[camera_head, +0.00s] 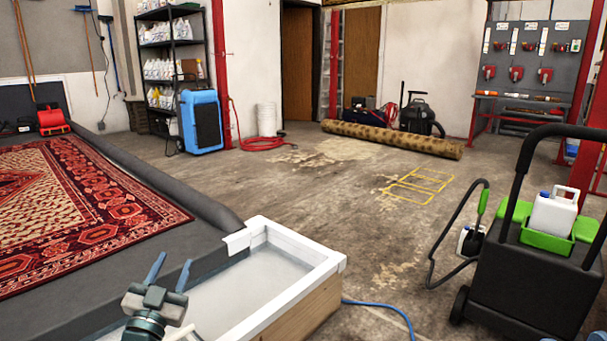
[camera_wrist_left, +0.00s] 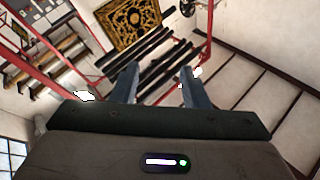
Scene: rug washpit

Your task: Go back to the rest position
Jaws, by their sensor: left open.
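My left gripper (camera_head: 168,275) shows at the lower left of the head view, pointing up, with its two blue fingers apart and nothing between them. It is in front of the white-rimmed tray (camera_head: 335,262) and touches nothing that I can see. In the left wrist view the same gripper (camera_wrist_left: 158,88) has its fingers spread, with only distant racks and wall behind them. My right gripper is not clearly seen; a small blue patch at the bottom right edge of the head view is too cut off to identify.
A patterned red rug (camera_head: 75,205) lies on the dark padded pit at left. A black cart (camera_head: 525,285) with a white jug (camera_head: 553,213) stands at right. A blue hose (camera_head: 385,308) lies on the floor. A rolled rug (camera_head: 390,138) lies farther back. The middle floor is clear.

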